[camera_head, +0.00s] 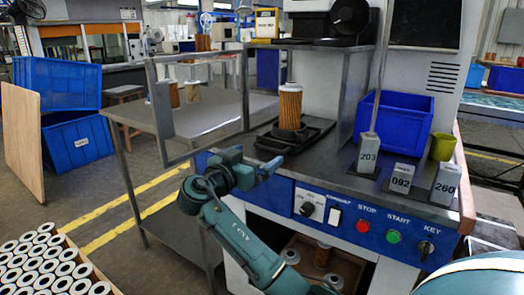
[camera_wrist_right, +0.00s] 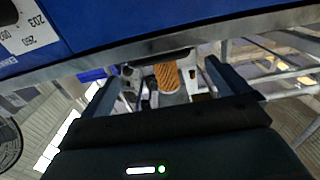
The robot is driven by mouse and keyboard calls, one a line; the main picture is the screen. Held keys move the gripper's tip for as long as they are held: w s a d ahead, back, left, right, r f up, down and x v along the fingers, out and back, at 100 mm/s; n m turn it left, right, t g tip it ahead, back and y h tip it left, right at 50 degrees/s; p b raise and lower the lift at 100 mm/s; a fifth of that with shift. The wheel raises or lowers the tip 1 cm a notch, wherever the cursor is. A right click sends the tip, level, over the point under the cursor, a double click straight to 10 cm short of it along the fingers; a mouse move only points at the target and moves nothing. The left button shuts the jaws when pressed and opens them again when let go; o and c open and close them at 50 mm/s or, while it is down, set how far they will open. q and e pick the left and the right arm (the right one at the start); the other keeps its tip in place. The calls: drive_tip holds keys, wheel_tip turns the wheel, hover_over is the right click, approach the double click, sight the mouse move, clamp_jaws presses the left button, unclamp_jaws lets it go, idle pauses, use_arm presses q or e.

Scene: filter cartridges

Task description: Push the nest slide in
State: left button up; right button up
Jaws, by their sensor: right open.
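The nest slide (camera_head: 274,143) is a black tray on the machine's worktop, sticking out toward the front left edge. An orange pleated filter cartridge (camera_head: 290,108) stands upright on it. My right gripper (camera_head: 272,166) is in front of the worktop's edge, a little below the slide, and apart from it as far as I can tell. In the right wrist view its two fingers (camera_wrist_right: 160,75) are spread with nothing held between them. The cartridge (camera_wrist_right: 166,76) shows beyond and between the fingers; the worktop edge hides part of the scene. My left gripper is not in view.
The blue front panel (camera_head: 345,218) carries a knob, switch and buttons below the worktop. A grey metal frame (camera_head: 160,110) stands left of the slide. A blue bin (camera_head: 396,118), numbered blocks (camera_head: 401,177) and a yellow-green cup (camera_head: 443,147) occupy the right side.

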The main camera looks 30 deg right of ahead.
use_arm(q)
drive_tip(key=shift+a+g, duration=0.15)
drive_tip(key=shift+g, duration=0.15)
use_arm(e)
drive_tip(key=v, duration=0.8)
drive_tip(key=shift+a, duration=0.35)
drive_tip(key=shift+s, duration=0.15)
drive_tip(key=shift+c, duration=0.3)
